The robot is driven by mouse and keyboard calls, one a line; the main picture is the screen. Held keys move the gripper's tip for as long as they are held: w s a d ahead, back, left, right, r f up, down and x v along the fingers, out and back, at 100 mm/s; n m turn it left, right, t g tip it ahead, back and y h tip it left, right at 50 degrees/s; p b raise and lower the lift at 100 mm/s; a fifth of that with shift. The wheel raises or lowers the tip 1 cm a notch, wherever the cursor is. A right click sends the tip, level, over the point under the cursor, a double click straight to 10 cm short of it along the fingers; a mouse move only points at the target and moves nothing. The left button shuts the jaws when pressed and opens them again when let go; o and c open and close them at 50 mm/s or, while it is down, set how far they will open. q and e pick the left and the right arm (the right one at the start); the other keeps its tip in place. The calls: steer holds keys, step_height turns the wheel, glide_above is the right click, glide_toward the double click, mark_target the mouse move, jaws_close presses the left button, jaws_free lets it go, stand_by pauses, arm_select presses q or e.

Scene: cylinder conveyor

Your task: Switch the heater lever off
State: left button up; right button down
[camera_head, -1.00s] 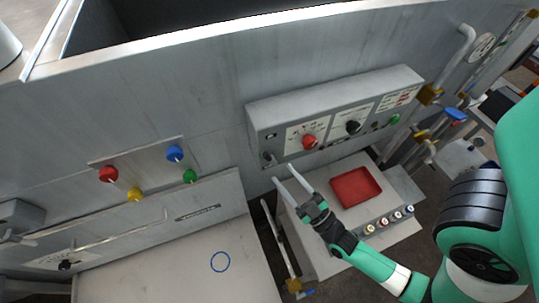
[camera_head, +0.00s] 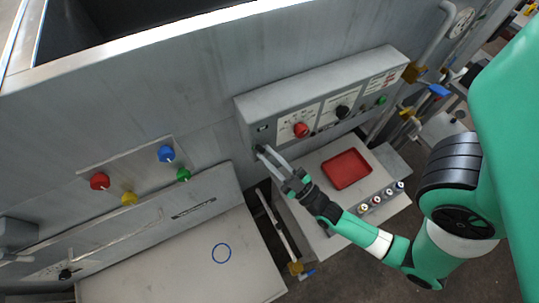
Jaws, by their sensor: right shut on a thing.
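A grey control box (camera_head: 330,90) is fixed to the metal wall, with a red knob (camera_head: 301,130), a black knob (camera_head: 343,112) and a green button (camera_head: 382,99). A small dark lever (camera_head: 259,149) is at the lower left end of the box front, mostly hidden by my fingertips. My right gripper (camera_head: 265,151) reaches up from the lower right, and its fingers are shut on the lever. Whether the lever is at its on or off position is too small to tell. My left gripper is not in view.
A red tray (camera_head: 346,168) and a row of several small cylinders (camera_head: 382,196) sit on a pale bench below the box. Coloured knobs (camera_head: 166,154) are on a panel at left.

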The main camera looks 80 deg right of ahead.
steer(key=shift+f+m+h+b, duration=0.15)
steer(key=shift+m+h+b, duration=0.45)
steer(key=shift+m, duration=0.4)
steer(key=m+h, duration=0.2)
steer(key=m, duration=0.1)
steer(key=shift+s+d+g+b, duration=0.1)
steer(key=shift+s+g+b, duration=0.05)
steer(key=shift+g+b, duration=0.15)
steer(key=m, duration=0.1)
steer(key=m+h, duration=0.1)
steer(key=m, duration=0.1)
steer(key=shift+s+d+g+h, duration=0.15)
steer(key=shift+g+h, duration=0.15)
steer(key=c, duration=0.8)
jaws_free()
